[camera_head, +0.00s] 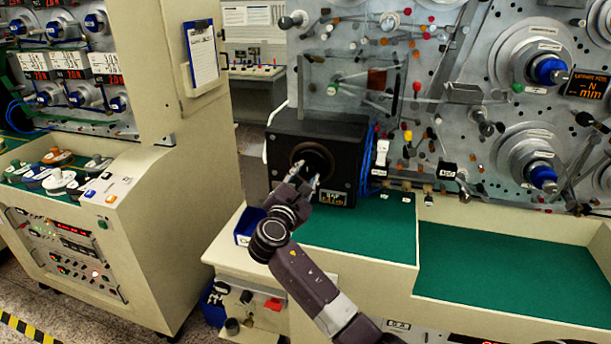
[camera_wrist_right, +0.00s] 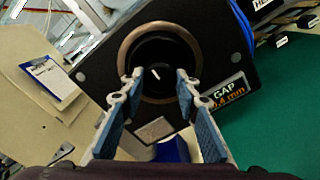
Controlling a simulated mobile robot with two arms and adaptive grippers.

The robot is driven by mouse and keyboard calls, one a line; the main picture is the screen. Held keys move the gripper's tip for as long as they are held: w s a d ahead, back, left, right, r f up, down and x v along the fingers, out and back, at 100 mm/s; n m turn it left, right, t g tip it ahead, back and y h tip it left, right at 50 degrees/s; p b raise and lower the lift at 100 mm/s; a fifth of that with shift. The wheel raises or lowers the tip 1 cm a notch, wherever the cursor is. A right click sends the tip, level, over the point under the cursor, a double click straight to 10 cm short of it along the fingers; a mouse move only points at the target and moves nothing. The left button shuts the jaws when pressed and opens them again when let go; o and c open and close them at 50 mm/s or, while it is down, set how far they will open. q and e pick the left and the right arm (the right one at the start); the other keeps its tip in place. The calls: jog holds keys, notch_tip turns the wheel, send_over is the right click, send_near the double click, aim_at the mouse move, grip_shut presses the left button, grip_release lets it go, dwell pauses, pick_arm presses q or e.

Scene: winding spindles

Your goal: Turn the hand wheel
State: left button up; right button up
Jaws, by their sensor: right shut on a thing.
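The hand wheel (camera_head: 311,157) is a round black knob inside a brownish ring on the front of a black box (camera_head: 347,140). In the right wrist view the hand wheel (camera_wrist_right: 162,48) is dark, with a short white mark on its face. My right gripper (camera_head: 306,173) reaches up to it from below. In the wrist view its two blue-padded fingers (camera_wrist_right: 159,77) stand on either side of the wheel's lower part, shut on it. A GAP display (camera_wrist_right: 228,93) with orange digits sits at the box's lower right. My left gripper is not in view.
A green work surface (camera_head: 375,228) lies below the box, with a blue bin (camera_head: 247,226) at its left. Blue cables (camera_head: 373,173) and a panel with several rods and spindles stand to the right. A clipboard (camera_head: 201,53) hangs on the cabinet at left.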

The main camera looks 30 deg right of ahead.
jog(key=shift+f+m+b, duration=0.25)
jog(key=shift+m+b, duration=1)
jog(key=shift+m, duration=0.05)
jog(key=m+b, duration=0.3)
jog(key=shift+m, duration=0.3)
jog(key=m+b, duration=0.9)
jog(key=shift+m, duration=0.4)
jog(key=shift+m+b, duration=1.9)
jog(key=shift+m, duration=0.4)
jog(key=o, duration=1.2)
jog(key=shift+s+r, duration=0.1)
jog(key=shift+r, duration=0.1)
jog(key=shift+c, duration=0.2)
jog(key=shift+r, duration=0.1)
